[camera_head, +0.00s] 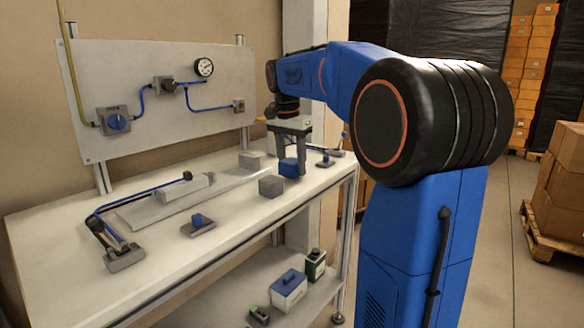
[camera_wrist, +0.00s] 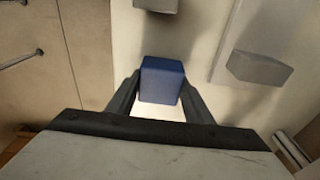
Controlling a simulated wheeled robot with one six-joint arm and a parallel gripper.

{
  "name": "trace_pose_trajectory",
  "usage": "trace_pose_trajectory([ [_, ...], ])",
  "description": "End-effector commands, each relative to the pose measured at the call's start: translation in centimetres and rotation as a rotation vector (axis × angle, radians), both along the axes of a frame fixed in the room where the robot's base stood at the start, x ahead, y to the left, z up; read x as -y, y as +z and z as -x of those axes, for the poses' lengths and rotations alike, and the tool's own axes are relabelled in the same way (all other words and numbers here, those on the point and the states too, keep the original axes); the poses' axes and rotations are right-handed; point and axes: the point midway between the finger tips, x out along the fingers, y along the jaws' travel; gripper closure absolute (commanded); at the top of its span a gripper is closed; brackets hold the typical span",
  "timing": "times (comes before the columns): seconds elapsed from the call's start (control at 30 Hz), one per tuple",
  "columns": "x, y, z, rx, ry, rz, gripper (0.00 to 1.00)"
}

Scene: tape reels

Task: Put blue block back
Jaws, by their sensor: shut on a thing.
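The blue block (camera_head: 288,168) is between the fingers of my gripper (camera_head: 291,160), over the right part of the white workbench (camera_head: 240,222). In the wrist view the blue block (camera_wrist: 162,80) sits between the two fingertips of my gripper (camera_wrist: 160,95), which is shut on it. Whether the block touches the bench top is hard to tell. A grey block (camera_head: 271,186) stands just left of it, and another grey block (camera_head: 250,160) stands farther back. One grey block (camera_wrist: 258,68) shows to the right in the wrist view.
A panel with a gauge (camera_head: 204,67) stands behind. The bench's front strip is mostly clear.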

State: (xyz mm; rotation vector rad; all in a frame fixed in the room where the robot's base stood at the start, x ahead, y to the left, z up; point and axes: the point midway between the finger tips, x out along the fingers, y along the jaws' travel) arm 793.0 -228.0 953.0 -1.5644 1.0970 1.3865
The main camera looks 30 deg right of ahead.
Motion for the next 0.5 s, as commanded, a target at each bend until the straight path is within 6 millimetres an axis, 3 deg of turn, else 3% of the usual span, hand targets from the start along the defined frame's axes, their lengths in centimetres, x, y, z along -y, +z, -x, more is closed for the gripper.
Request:
trace_pose_trajectory([
  [0.1,-0.01,-1.09,0.05,0.000,0.000,0.000,0.85],
  [0.47,-0.01,-1.41,0.01,0.000,0.000,0.000,0.85],
  [0.5,-0.01,-1.42,0.00,0.000,0.000,0.000,0.46],
])
